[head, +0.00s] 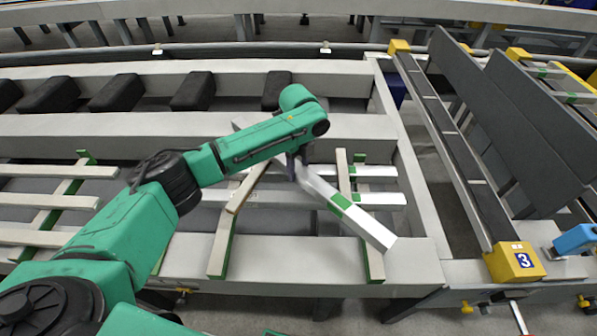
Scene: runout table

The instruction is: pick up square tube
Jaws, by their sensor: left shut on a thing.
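A white square tube (370,229) with a green band lies diagonally across the runout table (415,262). Its near end points to the lower right, and its far part shows behind my arm. My left gripper (297,172) points down on the tube near its middle and is shut on it. The wrist partly hides the fingers and the grasp. I cannot tell whether the tube is clear of the bars under it. My right gripper does not show.
Other pale flat bars (375,198) lie crosswise beneath. Beige strips with green edges (225,240) stand across the table. Black rollers (193,91) line the back. A yellow block marked 3 (515,262) and tall grey plates (515,120) are at the right.

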